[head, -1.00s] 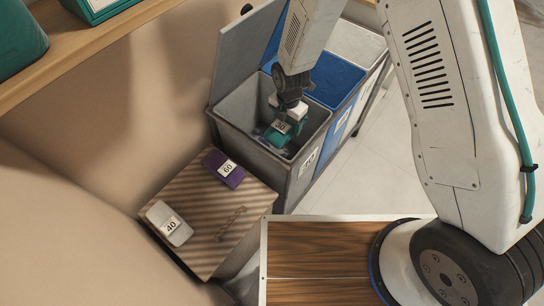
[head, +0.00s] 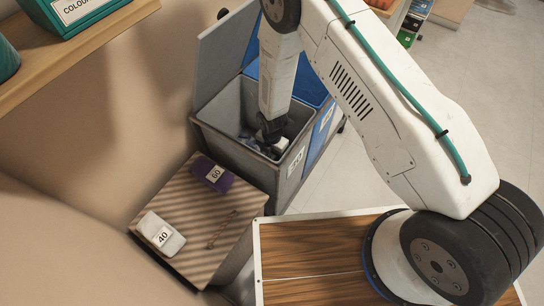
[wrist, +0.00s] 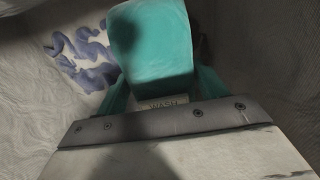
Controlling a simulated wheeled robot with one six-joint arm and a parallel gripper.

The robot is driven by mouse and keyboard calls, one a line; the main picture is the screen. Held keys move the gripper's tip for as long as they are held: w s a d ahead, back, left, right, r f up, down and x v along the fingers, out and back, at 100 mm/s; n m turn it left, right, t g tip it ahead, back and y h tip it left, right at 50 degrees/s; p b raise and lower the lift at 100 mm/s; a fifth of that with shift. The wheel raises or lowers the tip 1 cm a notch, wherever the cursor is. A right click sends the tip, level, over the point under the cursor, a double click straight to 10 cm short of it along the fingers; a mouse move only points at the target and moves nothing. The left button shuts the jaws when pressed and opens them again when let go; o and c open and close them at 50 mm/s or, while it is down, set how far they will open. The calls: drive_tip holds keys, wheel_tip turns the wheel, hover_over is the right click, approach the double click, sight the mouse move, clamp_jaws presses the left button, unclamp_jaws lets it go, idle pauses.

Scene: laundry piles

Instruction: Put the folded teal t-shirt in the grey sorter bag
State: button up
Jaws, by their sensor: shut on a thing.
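The grey sorter bag (head: 236,153) stands open at the near end of the sorter, its grey lid tipped up at the back. My gripper (head: 278,143) points down inside the bag, below its rim. It is shut on the folded teal t-shirt (wrist: 155,45), which fills the upper middle of the wrist view. Part of a pale printed label shows at the shirt's lower edge. In the head view the shirt is hidden by the gripper and the bag wall. A blue-purple patterned cloth (wrist: 82,55) lies in the bag, left of the shirt in the wrist view.
A blue sorter compartment (head: 318,88) adjoins the grey bag. In front, a striped box top (head: 190,220) holds a purple folded cloth (head: 205,170) marked 60 and a pale one (head: 160,235) marked 40. A wooden shelf (head: 80,55) with a teal box (head: 75,12) is upper left.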

sight(272, 157)
drive_tip(key=shift+f, duration=1.75)
drive_tip(key=shift+f, duration=0.1)
drive_tip(key=shift+f, duration=0.5)
drive_tip(key=o, duration=1.1)
drive_tip(key=shift+o, duration=0.2)
drive_tip(key=shift+r, duration=0.15)
